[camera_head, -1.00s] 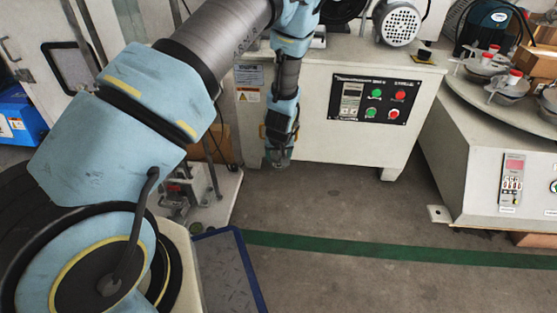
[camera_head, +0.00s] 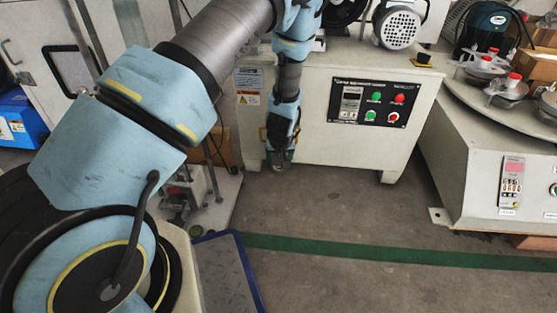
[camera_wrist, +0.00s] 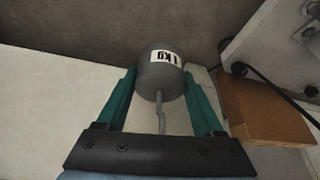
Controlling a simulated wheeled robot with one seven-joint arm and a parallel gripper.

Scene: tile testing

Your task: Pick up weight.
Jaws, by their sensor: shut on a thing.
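In the wrist view a grey cylindrical weight (camera_wrist: 160,82) with a white "1kg" label and a thin metal hook sits between the two green fingers of my gripper (camera_wrist: 160,88). The fingers are shut on its sides, and the hook points back toward the palm. In the head view my gripper (camera_head: 279,160) hangs pointing down in front of the white machine cabinet. The weight is too small and dark there to make out clearly.
A white cabinet with a black control panel (camera_head: 369,102) stands behind my gripper. A cardboard box (camera_wrist: 268,112) lies close to its right in the wrist view. A round-table machine (camera_head: 490,185) stands at the right. The floor (camera_head: 330,210) in front is clear.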

